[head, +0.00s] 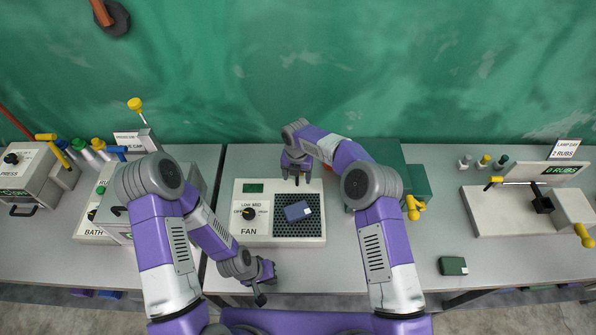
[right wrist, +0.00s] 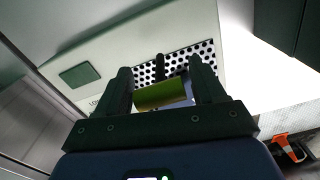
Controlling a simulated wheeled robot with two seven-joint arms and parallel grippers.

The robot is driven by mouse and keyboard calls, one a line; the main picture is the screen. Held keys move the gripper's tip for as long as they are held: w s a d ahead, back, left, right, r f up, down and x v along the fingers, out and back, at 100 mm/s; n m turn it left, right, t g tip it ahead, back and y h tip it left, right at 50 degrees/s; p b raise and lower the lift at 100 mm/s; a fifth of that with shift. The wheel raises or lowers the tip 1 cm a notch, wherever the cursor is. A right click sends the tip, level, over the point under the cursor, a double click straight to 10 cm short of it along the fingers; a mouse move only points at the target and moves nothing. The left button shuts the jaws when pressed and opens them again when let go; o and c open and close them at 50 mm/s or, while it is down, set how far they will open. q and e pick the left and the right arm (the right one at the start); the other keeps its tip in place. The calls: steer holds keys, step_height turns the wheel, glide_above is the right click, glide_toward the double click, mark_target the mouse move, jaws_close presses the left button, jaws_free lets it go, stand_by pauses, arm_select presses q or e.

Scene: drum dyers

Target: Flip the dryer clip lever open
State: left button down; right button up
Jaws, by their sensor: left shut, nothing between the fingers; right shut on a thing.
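The fan dryer (head: 275,232) is a pale box with a knob and a dark perforated grille. A dark blue block (head: 298,211) lies on the grille. My right gripper (head: 297,179) is at the dryer's back edge, pointing down. In the right wrist view its fingers are shut on the yellow clip lever (right wrist: 160,95); a dark upright part (right wrist: 160,68) shows beyond the lever, over the grille. The lever is mostly hidden by the gripper in the head view. My left gripper (head: 262,288) is shut and empty near the table's front edge.
The bath machine (head: 92,222) stands left of the dryer, partly behind my left arm. A green box (head: 417,183) with a yellow handle (head: 412,207) stands to the right. A dark green block (head: 453,265) lies on clear table farther right.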

stand_by(0.4)
steer(key=o, duration=1.5)
steer(key=shift+w, duration=0.1)
step_height(320, 180, up, 8)
steer(key=shift+f+b, duration=0.25)
steer(key=shift+b, duration=0.3)
